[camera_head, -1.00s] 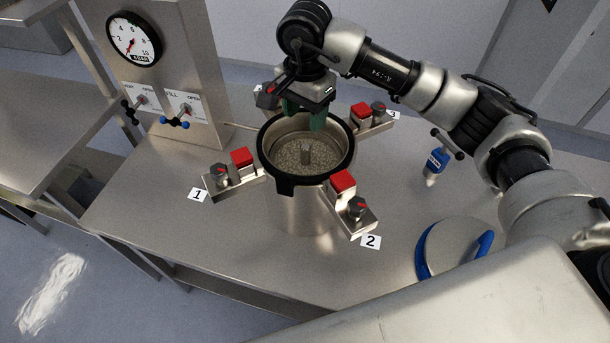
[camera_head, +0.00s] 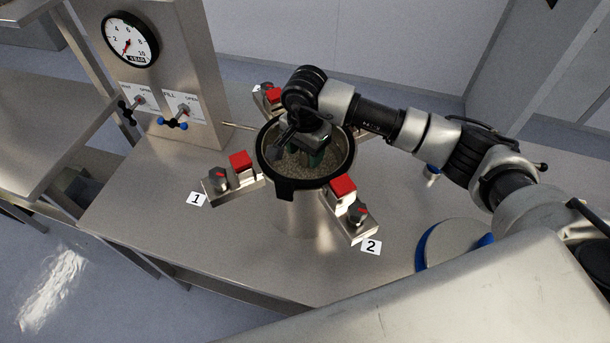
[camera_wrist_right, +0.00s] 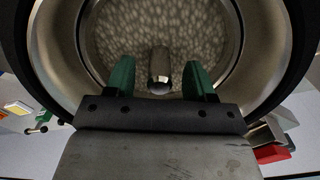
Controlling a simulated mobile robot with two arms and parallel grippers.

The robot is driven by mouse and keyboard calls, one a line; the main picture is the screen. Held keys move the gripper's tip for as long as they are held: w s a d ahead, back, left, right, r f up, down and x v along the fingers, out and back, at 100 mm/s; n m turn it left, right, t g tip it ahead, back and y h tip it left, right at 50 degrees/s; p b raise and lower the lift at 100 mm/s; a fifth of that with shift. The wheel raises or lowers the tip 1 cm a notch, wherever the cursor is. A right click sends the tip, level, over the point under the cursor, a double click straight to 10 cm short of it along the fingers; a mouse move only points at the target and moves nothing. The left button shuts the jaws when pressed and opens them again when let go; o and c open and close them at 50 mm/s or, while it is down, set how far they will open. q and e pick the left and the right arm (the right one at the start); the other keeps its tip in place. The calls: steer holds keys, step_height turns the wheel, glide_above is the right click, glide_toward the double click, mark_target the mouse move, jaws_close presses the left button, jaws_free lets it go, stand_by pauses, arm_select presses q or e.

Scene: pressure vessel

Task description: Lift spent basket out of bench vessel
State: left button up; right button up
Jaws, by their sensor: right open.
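The bench vessel (camera_head: 300,205) stands open on the bench, with a black rim. Inside it is the spent basket (camera_head: 338,166), filled with pale granules; its upright metal centre post (camera_wrist_right: 160,72) shows in the right wrist view. My right gripper (camera_head: 311,158) points down into the vessel mouth. In the right wrist view its green fingers (camera_wrist_right: 160,84) are open, one to each side of the post, with gaps between. I cannot tell how deep the tips are relative to the post's top. My left gripper is not in view.
Clamps with red blocks surround the vessel, including clamp 1 (camera_head: 232,178) and clamp 2 (camera_head: 350,208). A round lid with blue edging (camera_head: 455,247) lies at right. A gauge panel (camera_head: 185,70) stands at back left. The bench front is clear.

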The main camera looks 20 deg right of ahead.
steer(key=shift+f, duration=0.9)
steer(key=c, duration=1)
jaws_close()
steer(key=shift+w+r, duration=0.1)
steer(key=shift+r, duration=0.1)
